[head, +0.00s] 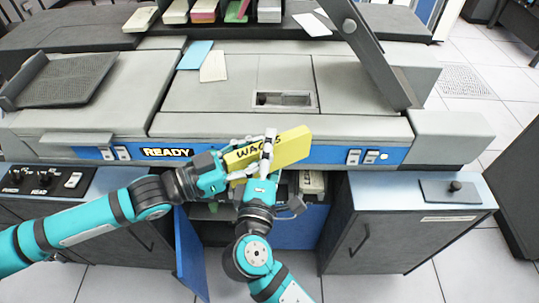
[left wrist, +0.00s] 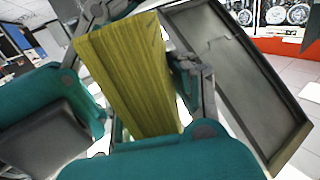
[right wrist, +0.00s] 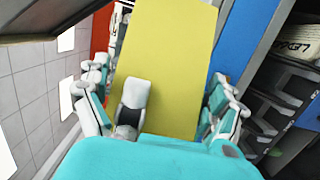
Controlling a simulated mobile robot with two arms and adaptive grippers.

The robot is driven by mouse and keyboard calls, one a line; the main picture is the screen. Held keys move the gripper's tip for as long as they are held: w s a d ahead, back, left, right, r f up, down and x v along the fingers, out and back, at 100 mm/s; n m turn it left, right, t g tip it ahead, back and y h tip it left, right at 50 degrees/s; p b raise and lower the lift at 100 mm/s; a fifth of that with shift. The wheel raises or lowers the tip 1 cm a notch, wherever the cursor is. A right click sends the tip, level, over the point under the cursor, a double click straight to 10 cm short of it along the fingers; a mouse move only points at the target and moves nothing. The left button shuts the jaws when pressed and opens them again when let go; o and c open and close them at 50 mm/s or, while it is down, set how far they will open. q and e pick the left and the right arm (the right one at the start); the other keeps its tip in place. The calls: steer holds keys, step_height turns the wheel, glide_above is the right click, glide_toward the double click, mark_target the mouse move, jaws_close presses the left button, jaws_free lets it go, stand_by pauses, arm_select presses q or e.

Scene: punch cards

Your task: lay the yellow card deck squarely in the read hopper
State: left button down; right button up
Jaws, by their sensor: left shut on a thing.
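The yellow card deck (head: 290,148), marked WAGES, is held tilted above the machine's front edge. My left gripper (head: 228,165) is shut on its left end. The deck also fills the middle of the left wrist view (left wrist: 130,80), between the fingers. My right gripper (head: 266,150) is up against the deck's near side. In the right wrist view its fingers stand apart on either side of the deck (right wrist: 170,60); I see no firm grip. A recessed opening (head: 285,99) lies in the machine's top behind the deck; I cannot tell whether this is the read hopper.
A dark sloped tray (head: 75,78) stands at the machine's left. A raised dark panel (head: 372,50) slants up at the right. Blue (head: 195,54) and cream (head: 214,66) cards lie on top. A blue cabinet door (head: 190,255) hangs open below.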

steer(key=shift+r, duration=0.1)
steer(key=c, duration=1)
arm_select(q)
steer(key=c, duration=1)
jaws_free()
arm_select(e)
steer(key=shift+c, duration=0.2)
arm_select(q)
steer(key=shift+a, duration=0.15)
